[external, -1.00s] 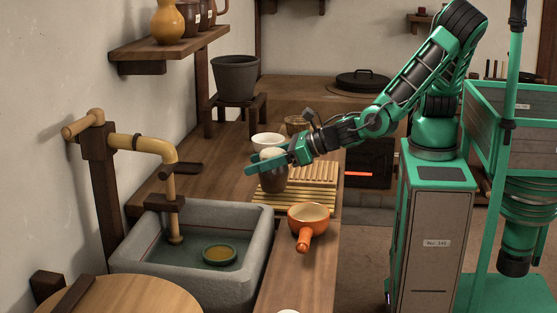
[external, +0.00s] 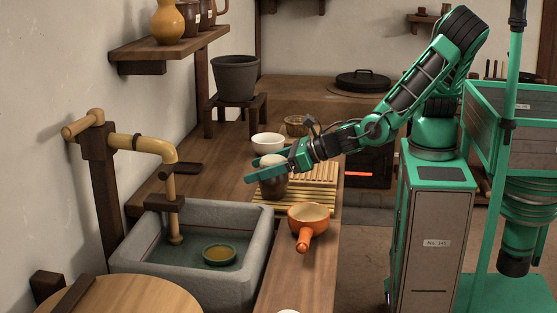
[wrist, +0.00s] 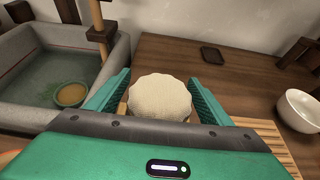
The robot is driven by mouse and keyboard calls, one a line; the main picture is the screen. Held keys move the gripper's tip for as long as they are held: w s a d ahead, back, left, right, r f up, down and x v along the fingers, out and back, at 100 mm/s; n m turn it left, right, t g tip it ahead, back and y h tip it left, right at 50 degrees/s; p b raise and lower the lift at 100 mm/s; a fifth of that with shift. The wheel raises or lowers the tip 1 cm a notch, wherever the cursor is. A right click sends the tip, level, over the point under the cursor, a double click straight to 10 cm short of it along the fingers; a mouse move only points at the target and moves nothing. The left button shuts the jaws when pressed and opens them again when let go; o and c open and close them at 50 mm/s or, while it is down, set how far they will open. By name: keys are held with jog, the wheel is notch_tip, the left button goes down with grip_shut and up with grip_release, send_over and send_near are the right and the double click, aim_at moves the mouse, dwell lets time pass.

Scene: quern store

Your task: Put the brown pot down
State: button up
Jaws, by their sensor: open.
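The brown pot (external: 273,187) stands upright on the slatted wooden rack (external: 322,199) on the counter, right of the sink. It has a pale, cloth-like cover (wrist: 160,97) on top, which fills the middle of the wrist view. My gripper (external: 268,171) is around the upper part of the pot, with one green finger on each side. In the wrist view the fingers (wrist: 160,90) are open, with a narrow gap beside the cover. The pot's lower body is hidden in the wrist view.
An orange handled pan (external: 308,220) stands close in front of the rack. The stone sink (external: 256,225) with a small green dish (external: 220,253) lies left. Counter behind the sink is mostly clear.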

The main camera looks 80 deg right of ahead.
jog(key=v, duration=1.2)
jog(key=shift+w+d, duration=0.1)
